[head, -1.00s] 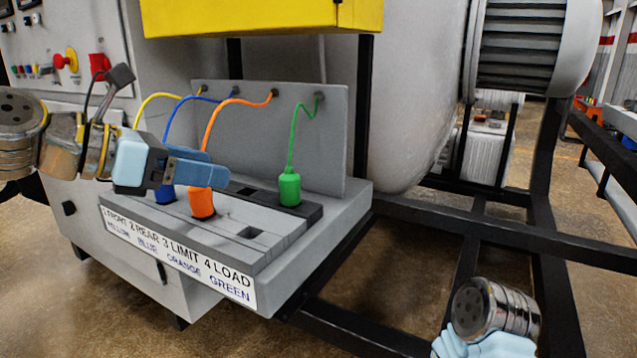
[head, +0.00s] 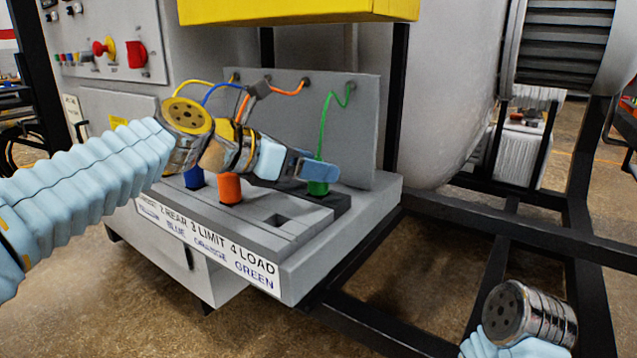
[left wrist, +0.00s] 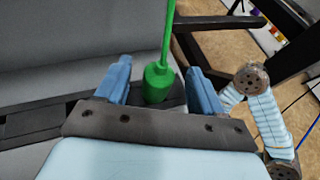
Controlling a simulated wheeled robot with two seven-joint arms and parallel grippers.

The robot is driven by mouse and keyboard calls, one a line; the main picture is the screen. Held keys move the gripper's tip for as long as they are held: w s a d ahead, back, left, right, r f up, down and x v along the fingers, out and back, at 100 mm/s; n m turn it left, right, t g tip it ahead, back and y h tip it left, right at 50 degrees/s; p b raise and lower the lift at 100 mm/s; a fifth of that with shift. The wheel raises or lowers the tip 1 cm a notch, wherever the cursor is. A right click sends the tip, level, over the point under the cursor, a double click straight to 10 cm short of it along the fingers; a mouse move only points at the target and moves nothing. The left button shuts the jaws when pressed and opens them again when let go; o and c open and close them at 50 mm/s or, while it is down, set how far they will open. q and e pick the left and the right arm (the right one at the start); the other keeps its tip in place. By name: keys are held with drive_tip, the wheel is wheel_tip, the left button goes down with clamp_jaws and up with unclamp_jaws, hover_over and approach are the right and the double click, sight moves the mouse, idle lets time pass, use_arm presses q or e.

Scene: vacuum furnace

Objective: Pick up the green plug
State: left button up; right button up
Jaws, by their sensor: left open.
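The green plug (head: 318,187) stands in the dark strip at the back right of the grey socket block, its green cable rising to the grey back panel. My left gripper (head: 312,168) is at the plug and partly covers its top in the head view. In the left wrist view the green plug (left wrist: 158,82) is between the two blue fingers of my open left gripper (left wrist: 160,85), with gaps on both sides. The end of my right arm shows at the lower right, but its fingers are out of view.
The orange plug (head: 230,188) and the blue plug (head: 194,178) stand in the block to the left, under my left arm. An empty square socket (head: 276,220) is near the label (head: 208,245). The yellow box (head: 300,10) hangs above, and the grey back panel (head: 364,130) rises behind.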

use_arm(q)
drive_tip(key=shift+d, duration=0.1)
drive_tip(key=shift+c, duration=0.5)
drive_tip(key=c, duration=1)
